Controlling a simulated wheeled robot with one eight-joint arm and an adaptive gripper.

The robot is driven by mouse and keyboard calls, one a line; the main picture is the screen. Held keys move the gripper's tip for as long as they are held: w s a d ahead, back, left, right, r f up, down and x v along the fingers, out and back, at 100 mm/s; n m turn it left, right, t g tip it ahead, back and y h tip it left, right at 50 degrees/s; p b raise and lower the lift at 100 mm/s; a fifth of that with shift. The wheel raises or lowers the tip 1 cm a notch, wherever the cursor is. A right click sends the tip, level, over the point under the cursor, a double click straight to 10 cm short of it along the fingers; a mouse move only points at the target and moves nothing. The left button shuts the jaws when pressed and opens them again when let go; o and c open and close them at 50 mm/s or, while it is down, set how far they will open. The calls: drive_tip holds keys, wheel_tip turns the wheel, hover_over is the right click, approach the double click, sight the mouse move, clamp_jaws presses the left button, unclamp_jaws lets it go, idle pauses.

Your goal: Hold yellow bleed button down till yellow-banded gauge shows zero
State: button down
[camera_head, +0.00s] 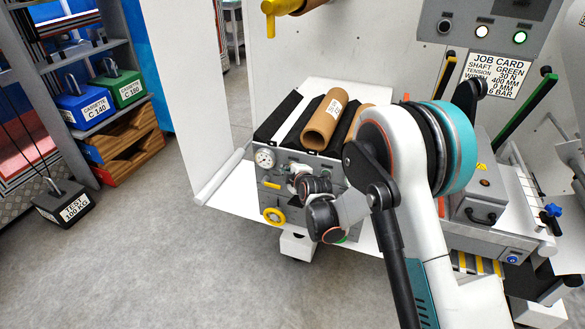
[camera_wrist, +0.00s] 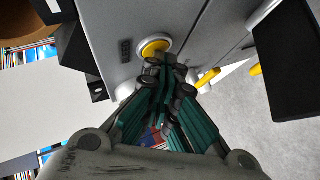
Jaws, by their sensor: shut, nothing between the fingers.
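The round yellow button (camera_wrist: 153,47) shows in the wrist view on a grey panel, just beyond my fingertips. My gripper (camera_wrist: 164,68) is shut and empty, its tips overlapping the button's lower edge in that view. I cannot tell whether they touch or press it. In the head view my gripper (camera_head: 299,180) is at the front of the grey panel (camera_head: 327,169), and I cannot make out the button there. A white-faced gauge (camera_head: 265,158) is at the panel's upper left. Its needle reading and any yellow band are too small to tell.
A yellow bar handle (camera_head: 271,185) and a yellow ring (camera_head: 274,216) are on the panel's left side. A brown tube (camera_head: 325,120) lies on top. Open floor is in front. A black 100 kg test weight (camera_head: 64,204) stands at the left.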

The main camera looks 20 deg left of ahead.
drive_tip(key=shift+s, duration=0.85)
drive_tip(key=shift+a, duration=0.1)
drive_tip(key=shift+s+a, duration=0.2)
drive_tip(key=shift+s, duration=2.3)
